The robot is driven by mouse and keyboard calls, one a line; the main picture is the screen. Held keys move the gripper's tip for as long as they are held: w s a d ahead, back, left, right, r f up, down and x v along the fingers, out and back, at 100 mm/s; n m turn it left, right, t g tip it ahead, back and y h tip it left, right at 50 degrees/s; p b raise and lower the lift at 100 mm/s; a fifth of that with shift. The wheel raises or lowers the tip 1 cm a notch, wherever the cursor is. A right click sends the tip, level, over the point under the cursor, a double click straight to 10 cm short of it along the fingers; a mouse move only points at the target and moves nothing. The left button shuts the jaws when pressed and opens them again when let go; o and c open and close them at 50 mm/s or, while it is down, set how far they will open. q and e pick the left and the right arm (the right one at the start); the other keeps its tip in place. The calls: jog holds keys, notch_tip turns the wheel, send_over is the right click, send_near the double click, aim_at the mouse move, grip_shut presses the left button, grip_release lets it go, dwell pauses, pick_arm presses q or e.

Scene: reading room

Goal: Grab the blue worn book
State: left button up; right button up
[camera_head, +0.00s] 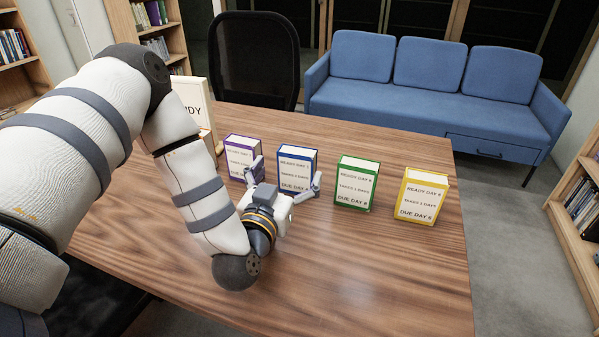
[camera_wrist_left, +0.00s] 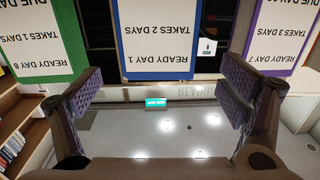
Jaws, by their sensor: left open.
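The blue book (camera_head: 297,168) stands upright on the wooden table, with a white label on its front. My left gripper (camera_head: 283,180) is open in front of it, one finger toward each side of the book. In the left wrist view, which is upside down, the blue book (camera_wrist_left: 157,40) lies between the spread fingers of my left gripper (camera_wrist_left: 160,95); I cannot tell that either finger touches it. The lower part of the book is partly hidden by the gripper in the head view. My right gripper is not in view.
A purple book (camera_head: 241,155) stands close on the left, near the left finger. A green book (camera_head: 356,182) and a yellow book (camera_head: 420,196) stand to the right. A white sign (camera_head: 190,98) is behind my arm. The table (camera_head: 370,270) is clear in front.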

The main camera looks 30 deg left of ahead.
aim_at(295, 159)
pick_arm(q)
jog(key=x, duration=0.5)
jog(key=shift+w+r, duration=0.3)
jog(key=shift+w, duration=0.1)
jog(key=c, duration=1.4)
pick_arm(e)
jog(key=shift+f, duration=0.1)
pick_arm(q)
jog(key=shift+r, duration=0.1)
